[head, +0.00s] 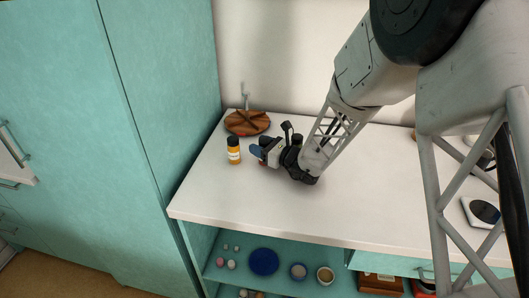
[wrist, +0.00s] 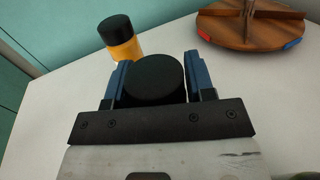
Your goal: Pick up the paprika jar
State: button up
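My gripper (wrist: 158,75) reaches low over the counter with its blue fingers apart. A round black lid (wrist: 153,80) lies between the fingers in the wrist view, with no clear gap on either side. I cannot tell whether the fingers press on this jar. Its body and label are hidden, apart from what may be a small reddish patch (head: 263,163) by the fingers in the head view. An orange-yellow jar with a black lid (head: 234,151) stands upright and apart, left of my gripper; it also shows in the wrist view (wrist: 122,40). No label is readable.
A round wooden turntable (head: 247,123) with dividers stands at the back left of the white counter (head: 235,201). A tall teal cabinet (head: 165,100) borders the counter's left side. The front of the counter is clear. Bowls and small items sit on the shelf below.

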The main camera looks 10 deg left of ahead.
aim_at(261, 140)
jog(key=c, duration=0.5)
jog(key=shift+r, duration=0.15)
jog(key=shift+c, duration=0.2)
jog(key=shift+r, duration=0.55)
jog(key=shift+s+d+r, duration=0.1)
jog(key=shift+s+r, duration=0.1)
jog(key=shift+r, duration=0.35)
jog(key=shift+s+d+r, duration=0.1)
jog(key=shift+s+r, duration=0.1)
jog(key=shift+r, duration=0.35)
jog(key=s+d, duration=0.3)
jog(key=s, duration=0.3)
jog(key=s+d+r, duration=0.1)
jog(key=s+d, duration=0.2)
jog(key=s, duration=0.4)
jog(key=shift+s+d+r, duration=0.15)
jog(key=shift+s+d, duration=0.1)
jog(key=shift+d, duration=0.1)
